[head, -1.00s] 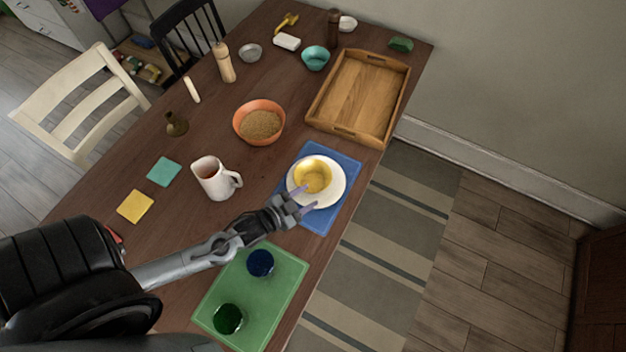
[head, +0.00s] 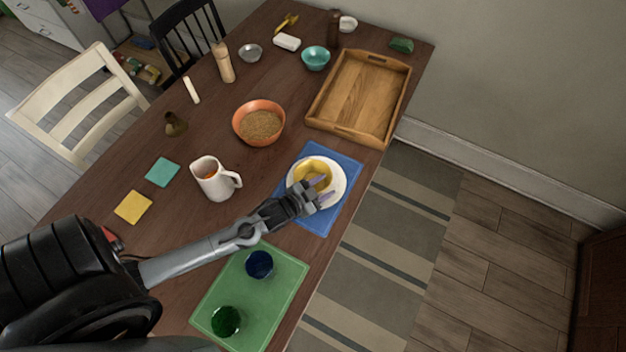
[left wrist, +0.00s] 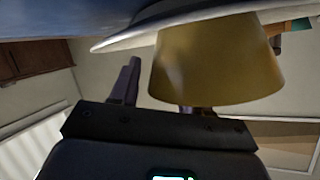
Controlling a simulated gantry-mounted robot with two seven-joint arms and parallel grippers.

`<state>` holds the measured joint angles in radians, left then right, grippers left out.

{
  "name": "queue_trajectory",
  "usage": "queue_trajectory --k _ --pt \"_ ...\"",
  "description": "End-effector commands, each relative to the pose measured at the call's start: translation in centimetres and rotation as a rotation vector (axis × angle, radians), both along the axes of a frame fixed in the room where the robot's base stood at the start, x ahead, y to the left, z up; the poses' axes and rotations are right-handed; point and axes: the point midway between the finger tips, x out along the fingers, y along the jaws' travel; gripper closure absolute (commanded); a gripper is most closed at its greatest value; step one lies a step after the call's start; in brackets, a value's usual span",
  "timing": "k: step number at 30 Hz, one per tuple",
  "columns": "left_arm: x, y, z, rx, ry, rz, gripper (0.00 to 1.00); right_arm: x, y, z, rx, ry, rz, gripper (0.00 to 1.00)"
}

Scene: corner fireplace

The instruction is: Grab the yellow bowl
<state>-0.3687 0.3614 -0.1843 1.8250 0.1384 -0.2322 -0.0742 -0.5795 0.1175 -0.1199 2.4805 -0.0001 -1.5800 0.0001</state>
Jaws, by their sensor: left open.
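The yellow bowl (head: 312,172) sits on a white plate (head: 297,184), which lies on a blue placemat (head: 345,165). My left gripper (head: 324,191) is open at the near side of the bowl, over the plate, and covers part of the bowl in the head view. In the left wrist view the yellow bowl (left wrist: 215,60) is large and close, with the plate (left wrist: 180,16) edge above it in the picture. One finger of the gripper (left wrist: 160,85) shows beside the bowl; the other is partly hidden by it. I cannot tell whether they touch. My right gripper is not in view.
A green placemat (head: 265,300) with a blue cup (head: 259,264) and a green cup (head: 226,321) lies nearer me. A white pitcher (head: 211,180), an orange bowl (head: 258,122) and a wooden tray (head: 358,97) stand around the plate. The table's right edge is close to the placemat.

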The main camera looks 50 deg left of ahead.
Motion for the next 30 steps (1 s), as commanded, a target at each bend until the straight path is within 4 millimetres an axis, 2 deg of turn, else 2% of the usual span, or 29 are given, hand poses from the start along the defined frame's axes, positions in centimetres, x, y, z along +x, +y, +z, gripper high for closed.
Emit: queue_trajectory --k 2,11,23,30 --pt "0.0 0.0 0.0 0.0 0.0 0.0 0.55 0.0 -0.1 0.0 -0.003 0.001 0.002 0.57" --pt "0.0 0.0 0.0 0.0 0.0 0.0 1.0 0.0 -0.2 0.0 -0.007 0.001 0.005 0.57" --pt "0.0 0.0 0.2 0.0 -0.001 0.001 1.0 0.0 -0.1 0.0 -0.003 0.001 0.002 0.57" --pt "0.0 0.0 1.7 0.001 -0.002 0.0 1.0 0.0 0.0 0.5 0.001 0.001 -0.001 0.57"
